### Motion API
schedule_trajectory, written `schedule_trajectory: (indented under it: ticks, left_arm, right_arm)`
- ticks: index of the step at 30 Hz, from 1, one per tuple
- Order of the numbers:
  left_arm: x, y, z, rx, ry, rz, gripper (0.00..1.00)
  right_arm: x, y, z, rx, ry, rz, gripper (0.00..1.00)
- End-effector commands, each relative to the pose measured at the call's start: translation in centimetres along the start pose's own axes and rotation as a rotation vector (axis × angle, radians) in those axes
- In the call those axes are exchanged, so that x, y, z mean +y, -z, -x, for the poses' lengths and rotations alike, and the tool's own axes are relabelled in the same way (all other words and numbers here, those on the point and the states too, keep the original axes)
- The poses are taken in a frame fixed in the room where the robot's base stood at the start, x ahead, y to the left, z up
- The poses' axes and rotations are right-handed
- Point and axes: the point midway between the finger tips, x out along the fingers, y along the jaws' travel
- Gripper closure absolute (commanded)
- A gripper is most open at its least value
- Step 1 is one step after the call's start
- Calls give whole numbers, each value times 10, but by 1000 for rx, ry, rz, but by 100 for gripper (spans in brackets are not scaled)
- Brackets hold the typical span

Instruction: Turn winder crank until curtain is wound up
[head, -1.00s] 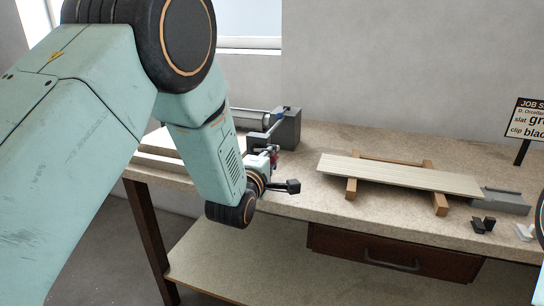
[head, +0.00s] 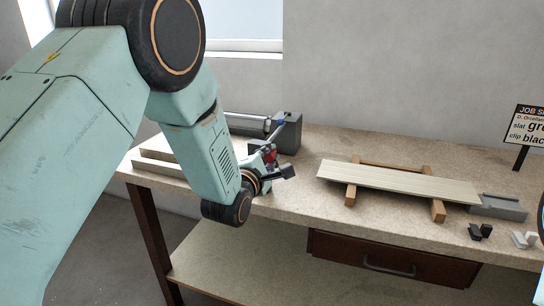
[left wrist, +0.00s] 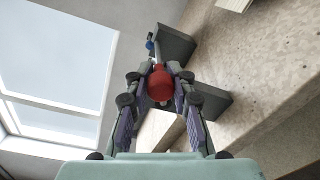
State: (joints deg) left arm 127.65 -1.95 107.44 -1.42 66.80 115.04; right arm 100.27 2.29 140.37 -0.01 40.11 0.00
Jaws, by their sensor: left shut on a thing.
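The winder is a grey block (head: 289,134) with a grey roller tube (head: 245,124) reaching left from it, at the back left of the bench. Its thin metal crank arm (head: 279,135) slants down toward the front to a red handle (head: 270,156). My left gripper (head: 267,160) is shut on this handle. In the left wrist view the red handle (left wrist: 160,83) sits between the two fingers (left wrist: 158,88). The arm partly hides the tube, and I cannot make out the curtain. My right gripper is not in view.
A pale slat (head: 400,183) lies across a wooden rack (head: 351,192) to the right. A grey block (head: 499,206), a black clip (head: 480,231), a white clip (head: 524,239) and a job sign (head: 526,127) are farther right. Pale strips (head: 160,165) lie at the bench's left end.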

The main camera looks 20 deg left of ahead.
Motion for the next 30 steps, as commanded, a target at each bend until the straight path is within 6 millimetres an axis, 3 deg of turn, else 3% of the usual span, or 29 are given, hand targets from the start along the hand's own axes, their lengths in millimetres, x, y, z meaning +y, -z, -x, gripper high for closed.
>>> schedule_trajectory:
  ticks: [1, 3, 26, 27, 30]
  left_arm:
    - [12, -1, -2, -1, -25, 20, 100]
    - [13, 0, -2, -3, -25, 39, 100]
    - [13, 1, -1, -6, -17, 111, 100]
    - [13, 1, 0, -6, -16, 110, 77]
    - [12, 1, 0, -6, -13, 110, 68]
  right_arm:
    - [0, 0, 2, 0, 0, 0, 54]
    - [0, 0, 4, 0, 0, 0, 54]
    - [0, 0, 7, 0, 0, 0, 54]
    - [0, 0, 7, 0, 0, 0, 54]
    - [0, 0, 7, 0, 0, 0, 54]
